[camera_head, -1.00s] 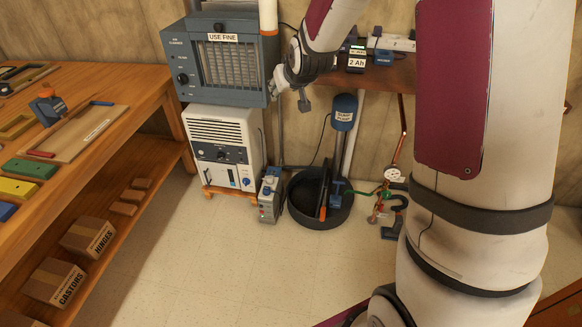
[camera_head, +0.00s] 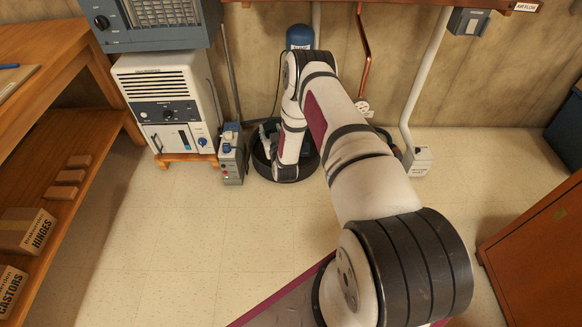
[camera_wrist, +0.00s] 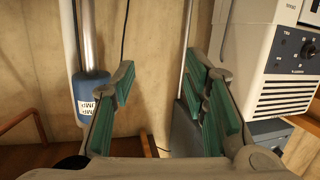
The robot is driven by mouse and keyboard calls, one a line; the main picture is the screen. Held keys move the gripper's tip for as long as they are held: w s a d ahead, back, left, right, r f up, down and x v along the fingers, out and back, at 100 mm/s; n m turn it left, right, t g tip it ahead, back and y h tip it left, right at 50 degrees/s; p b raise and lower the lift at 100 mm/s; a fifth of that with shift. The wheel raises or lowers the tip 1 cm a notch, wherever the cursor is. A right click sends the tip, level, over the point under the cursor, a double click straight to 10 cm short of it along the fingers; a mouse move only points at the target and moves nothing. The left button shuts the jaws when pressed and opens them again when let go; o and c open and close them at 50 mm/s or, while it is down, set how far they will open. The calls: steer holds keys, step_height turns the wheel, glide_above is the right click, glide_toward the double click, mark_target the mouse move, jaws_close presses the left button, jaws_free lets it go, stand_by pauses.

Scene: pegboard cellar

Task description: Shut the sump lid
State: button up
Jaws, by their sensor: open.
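The black round sump basin (camera_head: 262,170) stands on the floor by the back wall in the head view, largely hidden behind my arm. I cannot make out its lid there. The blue sump pump head (camera_head: 300,37) shows above my arm. In the wrist view, which looks upside down, the pump head (camera_wrist: 91,96) is at left, beside the left finger. My gripper (camera_wrist: 163,95) is open, with green pads apart and only wall, a thin pole and a dark grey panel behind them.
A grey control box (camera_head: 231,155) stands left of the basin. The white dehumidifier (camera_head: 168,105) is farther left, below the blue-grey filter unit (camera_head: 160,22). A white pipe (camera_head: 420,85) runs down at right.

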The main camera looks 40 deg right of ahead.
steer(key=s+f+m+h+b, duration=0.2)
steer(key=s+f+h+b, duration=0.25)
steer(key=s+f, duration=1.25)
steer(key=shift+t+y, duration=0.25)
steer(key=shift+t, duration=0.05)
steer(key=b+x, duration=0.2)
steer(key=x, duration=0.3)
steer(key=f+b+x, duration=0.1)
steer(key=b+x, duration=0.1)
steer(key=x, duration=0.3)
steer(key=a+b+x, duration=0.1)
steer(key=b+x, duration=0.1)
steer(key=x, duration=0.3)
steer(key=shift+w+f, duration=0.35)
steer(key=shift+f, duration=0.05)
jaws_close()
